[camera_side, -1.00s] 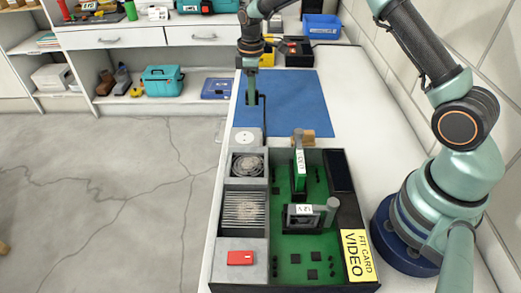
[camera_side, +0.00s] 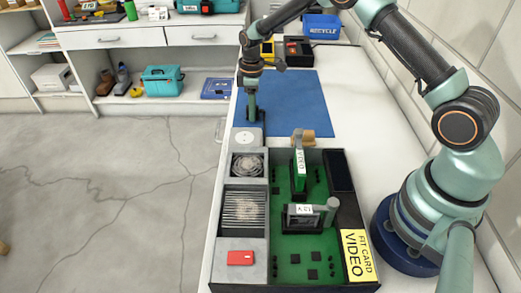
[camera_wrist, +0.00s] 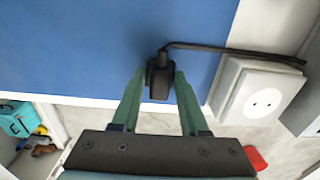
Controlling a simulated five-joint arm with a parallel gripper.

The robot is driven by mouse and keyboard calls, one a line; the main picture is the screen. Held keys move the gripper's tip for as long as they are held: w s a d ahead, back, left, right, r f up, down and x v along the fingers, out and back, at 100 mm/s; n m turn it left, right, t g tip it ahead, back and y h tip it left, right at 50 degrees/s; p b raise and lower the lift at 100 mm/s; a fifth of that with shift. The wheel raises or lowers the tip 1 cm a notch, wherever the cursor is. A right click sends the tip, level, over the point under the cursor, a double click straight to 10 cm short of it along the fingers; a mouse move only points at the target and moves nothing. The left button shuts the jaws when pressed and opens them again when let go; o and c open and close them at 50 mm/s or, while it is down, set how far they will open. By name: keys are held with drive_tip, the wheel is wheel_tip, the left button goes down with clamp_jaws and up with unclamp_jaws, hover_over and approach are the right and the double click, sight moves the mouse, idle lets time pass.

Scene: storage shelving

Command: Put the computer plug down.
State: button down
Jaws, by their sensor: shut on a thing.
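My gripper (camera_side: 252,112) is low over the near left part of the blue mat (camera_side: 305,100) in the side view. In the wrist view its green fingers (camera_wrist: 159,76) are shut on the black computer plug (camera_wrist: 159,83). A black cable (camera_wrist: 225,49) runs from the plug to the right, past the white socket (camera_wrist: 262,98). The plug is over or on the mat (camera_wrist: 90,45); I cannot tell whether it touches. In the side view the plug is too small and covered to make out clearly.
The socket (camera_side: 247,137) sits just nearer than my gripper, at the corner of the open computer case (camera_side: 344,215). A tan block (camera_side: 303,134) lies by the case's far edge. The mat's right part is clear. A blue recycle bin (camera_side: 321,26) stands farther back.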

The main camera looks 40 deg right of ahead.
drive_tip(key=shift+f, duration=0.25)
drive_tip(key=shift+c, duration=2.1)
unclamp_jaws()
wheel_tip(320, 180, up, 13)
drive_tip(key=s+a+r+m+t, duration=0.2)
drive_tip(key=s+r+m+t, duration=0.15)
drive_tip(key=s+r, duration=0.75)
drive_tip(key=s+m+t, duration=0.2)
drive_tip(key=s+m, duration=0.3)
drive_tip(key=s, duration=0.7)
drive_tip(key=shift+s+a+r, duration=0.15)
drive_tip(key=shift+s+a, duration=0.25)
